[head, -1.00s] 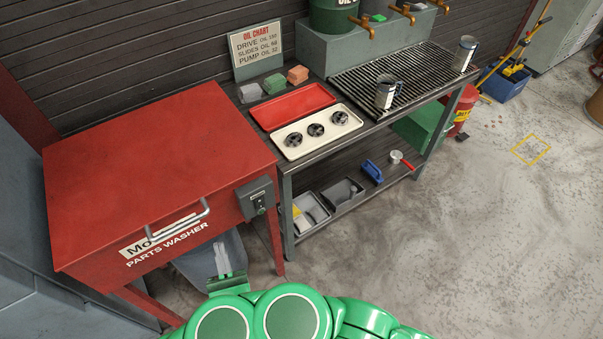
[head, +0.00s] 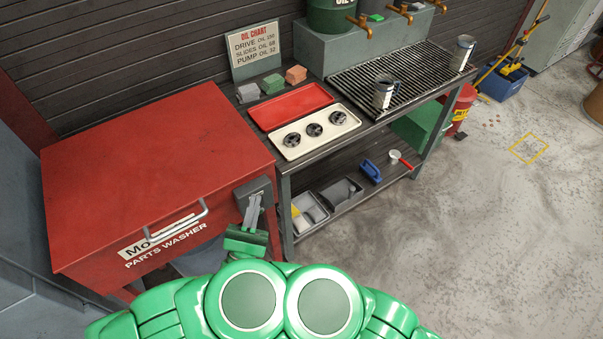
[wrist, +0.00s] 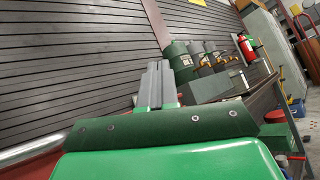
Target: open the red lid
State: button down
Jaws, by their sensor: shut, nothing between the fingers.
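The red lid (head: 150,150) is the broad flat top of the parts washer, at the left in the head view. It lies closed. Its silver bar handle (head: 176,222) runs along the front face, above the "PARTS WASHER" label. My gripper (head: 255,196) is shut and empty, its grey fingers in front of the switch box at the washer's right front corner. It is to the right of the handle and apart from it. In the wrist view the fingers (wrist: 155,72) are together, and a silver bar (wrist: 30,151) with red below it shows at the left edge.

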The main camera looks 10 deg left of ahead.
jog(key=w+d+r+m+g+h, duration=0.5)
jog(key=d+r+m+g+h, duration=0.2)
jog(key=h, duration=0.6)
jog(key=shift+w+d+m+g+h, duration=0.4)
jog(key=shift+d+m+g, duration=0.95)
jog(key=shift+m, duration=0.45)
jog(key=shift+d, duration=0.15)
